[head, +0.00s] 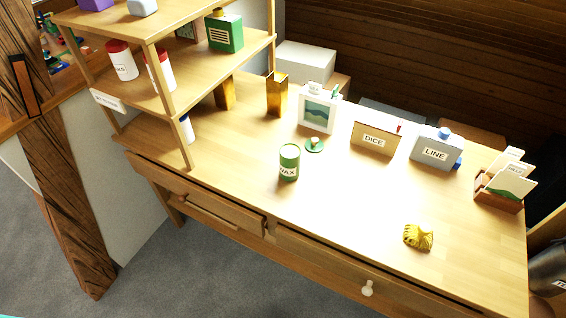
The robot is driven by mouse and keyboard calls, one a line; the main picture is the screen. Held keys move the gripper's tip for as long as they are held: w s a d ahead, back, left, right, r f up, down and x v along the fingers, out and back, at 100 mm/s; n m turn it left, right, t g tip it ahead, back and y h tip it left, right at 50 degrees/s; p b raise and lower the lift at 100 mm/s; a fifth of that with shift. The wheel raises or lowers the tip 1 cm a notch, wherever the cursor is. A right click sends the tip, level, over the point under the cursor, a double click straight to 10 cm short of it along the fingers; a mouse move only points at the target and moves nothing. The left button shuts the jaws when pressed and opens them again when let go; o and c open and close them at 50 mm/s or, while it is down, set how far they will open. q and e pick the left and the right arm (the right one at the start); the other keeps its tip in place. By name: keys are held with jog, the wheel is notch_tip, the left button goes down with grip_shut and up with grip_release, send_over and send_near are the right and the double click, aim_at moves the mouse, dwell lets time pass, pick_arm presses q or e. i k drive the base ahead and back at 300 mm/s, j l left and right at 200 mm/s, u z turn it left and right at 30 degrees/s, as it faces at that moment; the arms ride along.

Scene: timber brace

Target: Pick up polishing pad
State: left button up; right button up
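A small round green pad with a pale knob on top (315,145) lies flat on the wooden desk (345,205), in front of a white picture frame. It looks like the polishing pad. A green tin labelled WAX (289,162) stands just left and in front of it, apart from it. A crumpled yellow cloth-like thing (418,237) lies near the desk's front right. Neither of my grippers shows in the head view.
A shelf unit (165,85) with bottles stands on the desk's left. A DICE box (374,138), a LINE container (436,149) and a card holder (500,190) line the back right. A front-left drawer (200,200) looks slightly open. The desk's middle is clear.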

aim_at(422, 235)
jog(key=z, duration=1.25)
